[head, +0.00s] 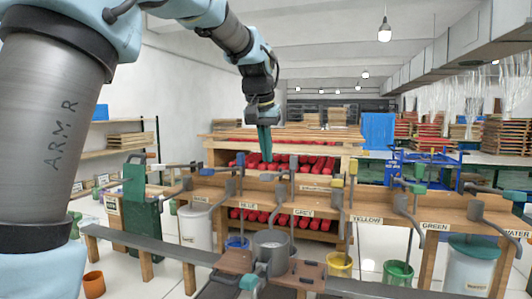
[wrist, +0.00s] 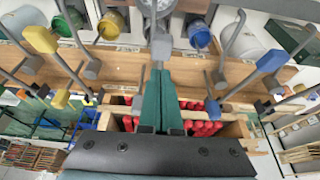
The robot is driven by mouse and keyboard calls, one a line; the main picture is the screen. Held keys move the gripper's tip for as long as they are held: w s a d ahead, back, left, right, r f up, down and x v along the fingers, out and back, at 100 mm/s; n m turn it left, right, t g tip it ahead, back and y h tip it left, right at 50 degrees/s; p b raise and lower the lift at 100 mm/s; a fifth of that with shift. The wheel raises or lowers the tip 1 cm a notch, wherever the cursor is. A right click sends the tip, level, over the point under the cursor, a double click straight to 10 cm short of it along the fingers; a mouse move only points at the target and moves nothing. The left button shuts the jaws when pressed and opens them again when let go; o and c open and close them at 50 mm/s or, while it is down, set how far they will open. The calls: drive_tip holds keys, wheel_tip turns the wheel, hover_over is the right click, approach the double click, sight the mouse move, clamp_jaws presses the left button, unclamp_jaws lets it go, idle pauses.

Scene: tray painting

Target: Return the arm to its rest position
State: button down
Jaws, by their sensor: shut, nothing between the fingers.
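My gripper (head: 266,158) hangs in the upper middle of the head view, its teal fingers pointing down, in front of the shelf of red rolls. My arm bends in from the upper left above it. In the wrist view the two teal fingers (wrist: 161,72) lie together, shut, with nothing between them. No object is held. The gripper appears clear of the wooden bench (head: 360,206); its exact height above it is hard to tell.
A grey pot (head: 271,246) sits on a brown stand in front. Levers and labels line the bench, with a yellow bucket (head: 339,265), a green bucket (head: 398,274) and a water barrel (head: 470,268) below. Shelves of red rolls (head: 300,163) stand behind.

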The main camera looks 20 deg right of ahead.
drive_tip(key=w+a+f+n+y, duration=0.1)
drive_tip(key=a+f+n, duration=0.1)
drive_tip(key=a+f, duration=0.6)
drive_tip(key=a+f+n+y, duration=0.15)
drive_tip(key=a+f, duration=0.35)
drive_tip(key=a, duration=0.7)
drive_tip(key=s+a+f+n, duration=0.2)
drive_tip(key=s+a+f, duration=0.3)
drive_tip(key=a, duration=0.3)
drive_tip(key=s+a+f+n+g, duration=0.1)
drive_tip(key=s+a+f+n, duration=0.1)
drive_tip(key=s+a+f, duration=0.4)
drive_tip(key=s+a, duration=0.1)
drive_tip(key=a, duration=0.1)
drive_tip(key=shift+a+f, duration=0.25)
drive_tip(key=shift+a, duration=0.1)
